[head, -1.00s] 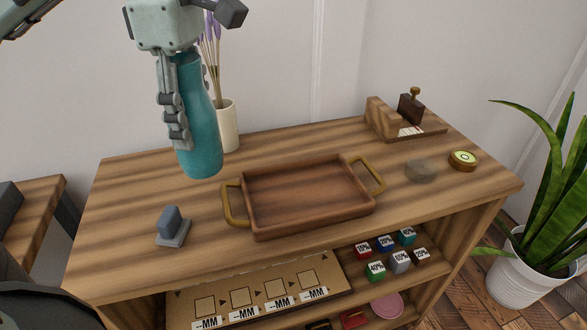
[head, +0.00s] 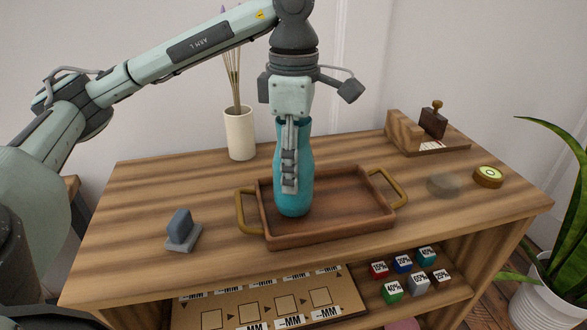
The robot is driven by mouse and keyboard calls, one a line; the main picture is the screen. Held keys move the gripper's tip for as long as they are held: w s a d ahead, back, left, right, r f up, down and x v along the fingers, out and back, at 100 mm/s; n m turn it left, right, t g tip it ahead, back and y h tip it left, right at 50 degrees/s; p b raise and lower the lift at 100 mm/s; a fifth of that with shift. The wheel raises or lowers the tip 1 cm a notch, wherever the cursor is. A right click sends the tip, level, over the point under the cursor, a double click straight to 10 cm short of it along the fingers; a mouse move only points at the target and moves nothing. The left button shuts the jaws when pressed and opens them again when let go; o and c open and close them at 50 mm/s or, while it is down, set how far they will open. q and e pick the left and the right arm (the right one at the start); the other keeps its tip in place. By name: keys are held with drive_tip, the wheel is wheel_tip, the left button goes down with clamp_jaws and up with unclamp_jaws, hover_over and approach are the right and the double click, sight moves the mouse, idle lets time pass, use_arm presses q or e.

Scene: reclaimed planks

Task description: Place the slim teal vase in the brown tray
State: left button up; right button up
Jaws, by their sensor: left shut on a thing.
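The slim teal vase (head: 297,202) is upright in the head view, over the left part of the brown tray (head: 350,224). My left gripper (head: 289,185) points down and is shut on the vase, with a finger along its front. The vase's base appears within the tray's outline; I cannot tell whether it touches the tray floor. The tray is wooden with a brass handle at each end and holds nothing else that I can see. My right gripper is not in view.
A cream vase with stems (head: 240,135) stands behind the tray. A grey block on a base (head: 182,230) is at the left front. A grey stone (head: 443,185), a round kiwi-like piece (head: 488,176) and a wooden stand (head: 405,130) are at right. Small cubes sit on the shelf below.

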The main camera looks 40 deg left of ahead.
use_arm(q)
drive_tip(key=shift+f, duration=0.4)
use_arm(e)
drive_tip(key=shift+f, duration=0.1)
use_arm(q)
drive_tip(key=shift+f, duration=0.1)
drive_tip(key=shift+f, duration=0.1)
drive_tip(key=o, duration=1.4)
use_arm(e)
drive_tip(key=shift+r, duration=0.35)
